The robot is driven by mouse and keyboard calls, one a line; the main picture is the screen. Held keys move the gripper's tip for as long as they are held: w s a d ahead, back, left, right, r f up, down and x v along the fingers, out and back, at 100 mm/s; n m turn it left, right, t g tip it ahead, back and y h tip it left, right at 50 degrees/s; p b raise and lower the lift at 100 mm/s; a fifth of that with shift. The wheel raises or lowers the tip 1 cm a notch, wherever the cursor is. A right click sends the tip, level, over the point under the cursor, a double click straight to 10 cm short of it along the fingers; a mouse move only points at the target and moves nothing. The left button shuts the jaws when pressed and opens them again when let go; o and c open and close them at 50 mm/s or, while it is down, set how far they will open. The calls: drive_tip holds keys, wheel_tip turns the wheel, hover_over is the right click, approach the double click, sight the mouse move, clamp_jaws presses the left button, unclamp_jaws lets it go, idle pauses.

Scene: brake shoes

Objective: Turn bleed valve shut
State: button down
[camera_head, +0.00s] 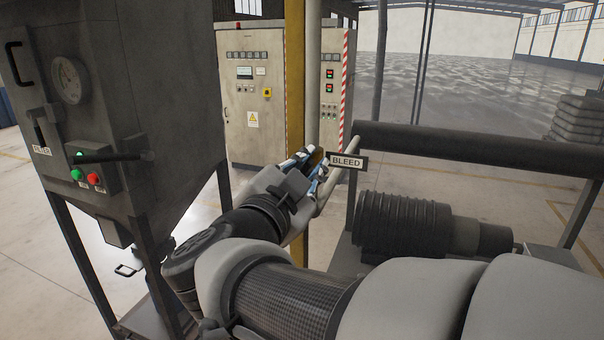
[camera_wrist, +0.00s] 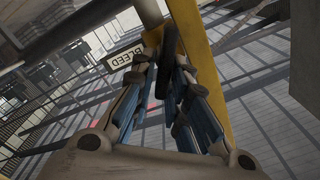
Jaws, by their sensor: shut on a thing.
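My gripper (camera_head: 316,160) reaches up and away, beside the white BLEED sign (camera_head: 347,161) and in front of the yellow post. In the wrist view, its two blue-padded fingers (camera_wrist: 166,66) are closed around a dark, narrow handle (camera_wrist: 168,78), which appears to be the bleed valve's. The BLEED sign (camera_wrist: 124,57) stands just left of the fingertips there. In the head view the handle is hidden by my gripper.
The yellow post (camera_wrist: 203,50) is close to the fingers. A grey hopper (camera_head: 135,90) with a gauge and buttons stands at left. A dark horizontal pipe (camera_head: 470,148) and a ribbed motor (camera_head: 405,222) are at right. Control cabinets (camera_head: 255,90) stand behind on open floor.

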drive_tip(key=shift+d+f+m+b, duration=0.2)
drive_tip(key=shift+m+b, duration=0.5)
drive_tip(key=shift+m, duration=0.4)
drive_tip(key=shift+s+f+m+b, duration=0.1)
drive_tip(key=shift+f+m+b, duration=0.1)
drive_tip(key=shift+m+b, duration=1.25)
drive_tip(key=shift+d+f+m+b, duration=0.1)
drive_tip(key=shift+f+m+b, duration=0.1)
drive_tip(key=shift+m+b, duration=1.05)
drive_tip(key=shift+d+f+m+b, duration=0.15)
drive_tip(key=shift+m+b, duration=0.7)
drive_tip(key=shift+m, duration=0.65)
idle(2.4)
drive_tip(key=c, duration=1.7)
unclamp_jaws()
drive_tip(key=shift+a, duration=0.1)
